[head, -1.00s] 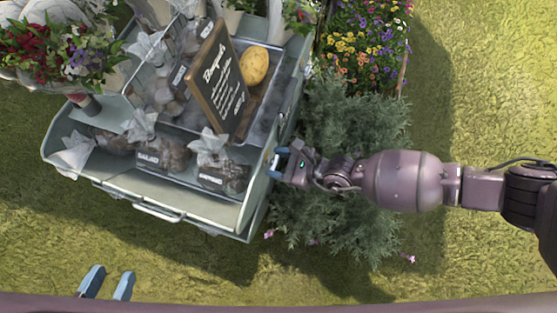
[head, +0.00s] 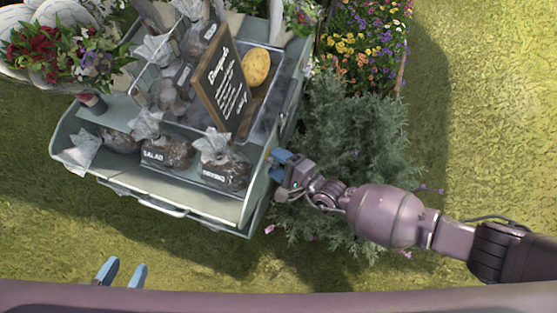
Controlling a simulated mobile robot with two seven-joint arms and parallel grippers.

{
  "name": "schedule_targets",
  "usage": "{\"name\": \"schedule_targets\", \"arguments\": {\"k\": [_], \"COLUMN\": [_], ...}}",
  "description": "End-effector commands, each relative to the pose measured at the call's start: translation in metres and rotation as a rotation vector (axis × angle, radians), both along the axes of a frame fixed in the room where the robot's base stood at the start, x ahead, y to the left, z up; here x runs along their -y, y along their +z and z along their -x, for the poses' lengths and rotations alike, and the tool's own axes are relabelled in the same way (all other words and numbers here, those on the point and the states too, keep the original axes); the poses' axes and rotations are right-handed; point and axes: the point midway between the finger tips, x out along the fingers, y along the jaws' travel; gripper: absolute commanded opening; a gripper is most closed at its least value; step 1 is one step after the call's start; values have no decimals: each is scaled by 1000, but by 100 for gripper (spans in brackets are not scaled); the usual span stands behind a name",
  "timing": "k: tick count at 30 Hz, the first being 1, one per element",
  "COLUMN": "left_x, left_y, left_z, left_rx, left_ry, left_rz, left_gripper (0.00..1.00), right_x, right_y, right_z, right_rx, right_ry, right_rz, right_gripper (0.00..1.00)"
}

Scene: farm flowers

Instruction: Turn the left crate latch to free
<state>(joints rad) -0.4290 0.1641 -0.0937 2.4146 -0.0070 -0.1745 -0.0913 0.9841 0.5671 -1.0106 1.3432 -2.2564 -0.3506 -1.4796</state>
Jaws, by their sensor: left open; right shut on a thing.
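The pale grey-green crate (head: 225,207) is a cart-like box at the upper left, with a front handle (head: 160,207). My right gripper (head: 279,163) is at the crate's right side wall, near its front corner. Its blue fingers are shut on a small part there, apparently the crate latch, which the fingers mostly hide. I cannot tell the latch's angle. My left gripper (head: 122,272) shows only its two blue fingertips at the bottom left. They are apart, with nothing between them, over the grass and clear of the crate.
The crate holds wrapped seed bags (head: 165,152), a chalkboard sign (head: 222,88) and a yellow round thing (head: 257,66). A bouquet (head: 65,50) stands at the upper left. A grey-green bush (head: 350,135) grows close behind my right gripper. Grass at the right is open.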

Motion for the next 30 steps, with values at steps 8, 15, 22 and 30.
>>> {"name": "schedule_targets", "arguments": {"k": [8, 15, 22, 30], "left_x": [-1, -3, -5, -7], "left_y": [-2, -1, 4, 5], "left_z": [0, -1, -2, -1], "left_rx": [29, 61, 87, 93], "left_ry": [6, 21, 34, 34], "left_rz": [13, 28, 31, 30], "left_gripper": [43, 43, 43, 43], "right_x": [-1, -1, -1, -1], "right_y": [-5, -5, -5, -4], "right_z": [2, 2, 2, 1], "right_rx": [229, 380, 464, 497], "right_ry": [0, 0, 1, 1], "right_rz": [74, 123, 151, 162], "right_gripper": [30, 30, 30, 30]}}
